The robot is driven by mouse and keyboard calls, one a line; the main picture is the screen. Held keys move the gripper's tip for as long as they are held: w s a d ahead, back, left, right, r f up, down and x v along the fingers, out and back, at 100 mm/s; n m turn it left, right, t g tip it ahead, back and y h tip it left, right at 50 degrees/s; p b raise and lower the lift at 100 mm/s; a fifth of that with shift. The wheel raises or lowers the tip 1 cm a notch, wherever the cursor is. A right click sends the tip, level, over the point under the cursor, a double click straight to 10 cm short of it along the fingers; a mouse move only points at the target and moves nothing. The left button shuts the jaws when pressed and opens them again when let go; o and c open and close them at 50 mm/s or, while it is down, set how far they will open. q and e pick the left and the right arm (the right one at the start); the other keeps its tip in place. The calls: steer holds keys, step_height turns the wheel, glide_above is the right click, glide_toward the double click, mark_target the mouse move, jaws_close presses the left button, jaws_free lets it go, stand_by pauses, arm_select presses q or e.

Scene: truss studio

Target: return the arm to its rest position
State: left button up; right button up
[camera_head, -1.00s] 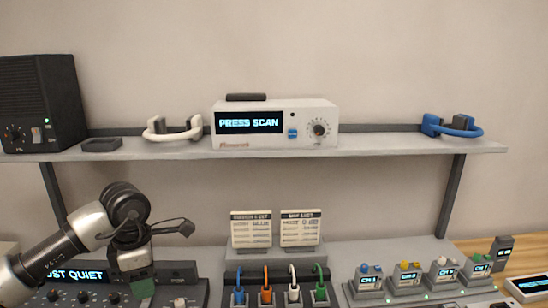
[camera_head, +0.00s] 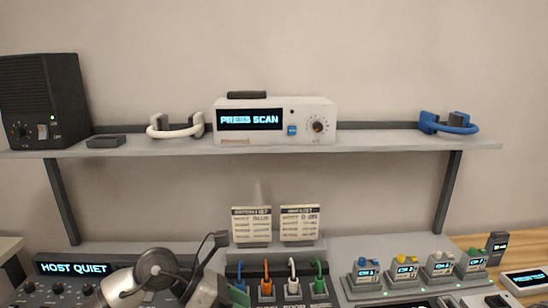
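My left arm comes in at the bottom left of the head view, in front of the mixer desk. Its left gripper (camera_head: 212,290) is low in the frame, just left of the coloured plugs, and is cut off by the bottom edge and partly hidden by its own wrist. I cannot tell whether its fingers are open or shut, or whether they hold anything. My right gripper is not in view.
The desk display (camera_head: 73,268) reads HOST QUIET. Several coloured plugs (camera_head: 267,285) stand right of my gripper, with two cards (camera_head: 300,224) behind. Channel packs (camera_head: 405,272) sit further right. Above, a shelf (camera_head: 375,140) holds a PRESS SCAN box (camera_head: 318,108), headphones and a speaker (camera_head: 40,100).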

arm_select(q)
steer(key=s+d+r+n+t+h, duration=0.2)
steer(key=d+r+n+t+h, duration=0.3)
steer(key=r+n+h, duration=0.3)
steer(key=w+a+f+n+t+y, duration=0.1)
steer(key=a+f+n+t+y, duration=0.3)
steer(key=a+n+t+y, duration=0.7)
steer(key=w+a+f+n+t+y, duration=0.1)
steer(key=a+f+n+t+y, duration=0.3)
steer(key=n, duration=1.4)
steer(key=s+a+f+n+g+y, duration=0.35)
steer(key=s+f+n+g, duration=0.2)
steer(key=f, duration=0.45)
steer(key=s+a+f+n+g, duration=0.1)
steer(key=s+f+n+g, duration=0.1)
steer(key=s+f+g, duration=0.45)
steer(key=s+f+n+g, duration=0.3)
steer(key=s+g, duration=0.1)
steer(key=s, duration=0.6)
step_height(320, 180, down, 30)
steer(key=s+f+g+b, duration=0.1)
steer(key=s+b, duration=0.1)
steer(key=b, duration=0.1)
steer(key=s+a+f+g+b, duration=0.1)
steer(key=s+a+f+b, duration=0.1)
steer(key=s+f, duration=1.3)
steer(key=shift+s+a+f+m+g+y, duration=0.3)
steer(key=shift+s+a+f+m+y, duration=0.15)
steer(key=shift+f, duration=0.5)
